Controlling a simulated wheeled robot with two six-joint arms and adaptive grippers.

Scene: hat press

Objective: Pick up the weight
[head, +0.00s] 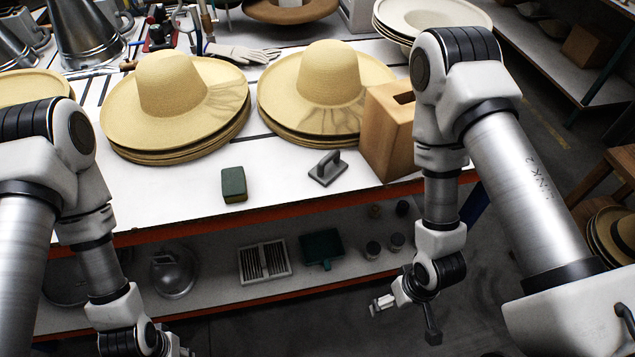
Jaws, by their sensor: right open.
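A small dark grey block with a raised handle (328,168), which looks like the weight, sits on the white table top near its front edge. It lies right of a dark green block (234,185) and left of a wooden box. My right gripper (405,318) is open and empty, below table height in front of the table, lower right of the weight and well apart from it. My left gripper (172,350) is at the bottom edge, low in front of the table. It is partly cut off, and its fingers are unclear.
Two stacks of straw hats (172,85) (328,75) stand behind the weight. The wooden box (388,130) with a slot stands close to its right. The white table (285,187) has an orange front edge, with a lower shelf beneath. The table is clear around the weight's front.

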